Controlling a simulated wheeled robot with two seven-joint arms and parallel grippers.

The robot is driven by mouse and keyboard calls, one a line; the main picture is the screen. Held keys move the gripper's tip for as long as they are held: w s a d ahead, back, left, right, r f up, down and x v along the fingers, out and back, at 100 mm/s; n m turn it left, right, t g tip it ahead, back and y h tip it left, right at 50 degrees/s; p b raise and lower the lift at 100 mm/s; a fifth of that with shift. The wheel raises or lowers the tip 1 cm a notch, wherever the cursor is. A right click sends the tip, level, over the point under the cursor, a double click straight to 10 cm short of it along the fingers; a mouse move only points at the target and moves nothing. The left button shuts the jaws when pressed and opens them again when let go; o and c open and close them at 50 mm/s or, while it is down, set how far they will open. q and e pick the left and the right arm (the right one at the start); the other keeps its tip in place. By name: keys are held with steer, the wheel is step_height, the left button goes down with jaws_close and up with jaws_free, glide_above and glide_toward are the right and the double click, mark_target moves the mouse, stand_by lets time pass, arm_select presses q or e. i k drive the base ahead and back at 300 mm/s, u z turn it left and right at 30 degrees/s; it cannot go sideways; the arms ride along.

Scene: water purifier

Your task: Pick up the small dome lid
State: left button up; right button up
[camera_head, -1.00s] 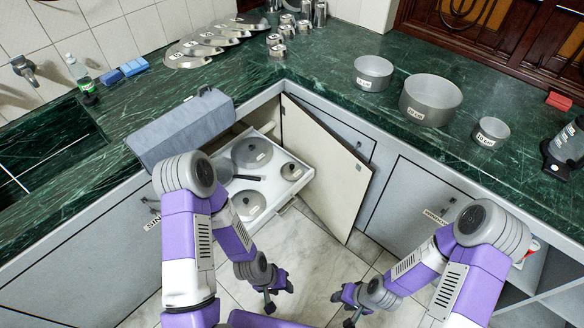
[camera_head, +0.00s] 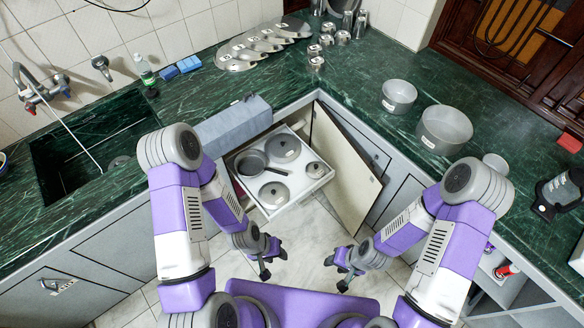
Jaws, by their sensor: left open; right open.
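A white pull-out tray (camera_head: 243,190) stands out of the open cabinet under the counter. Several round grey pieces of cookware with knobs or handles lie in it. The smallest dome lid (camera_head: 316,170) is at its right side, with a dark knob on top. A larger lid (camera_head: 284,148) is at the back and another lid (camera_head: 274,194) at the front. A dark-handled pan (camera_head: 252,162) is at the left. My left gripper (camera_head: 265,270) is open and empty, below the tray in the picture. My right gripper (camera_head: 341,275) is open and empty, to its right. Neither touches a lid.
An open cabinet door (camera_head: 345,172) stands just right of the tray. A grey panel (camera_head: 232,123) tilts out on the left. Grey pots (camera_head: 444,128) and a row of flat lids (camera_head: 240,58) are on the green counter (camera_head: 340,72). The sink (camera_head: 88,150) is at left.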

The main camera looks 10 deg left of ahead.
mark_target(315, 170)
steer(key=u, duration=0.95)
steer(key=i, duration=1.45)
steer(key=z, duration=2.8)
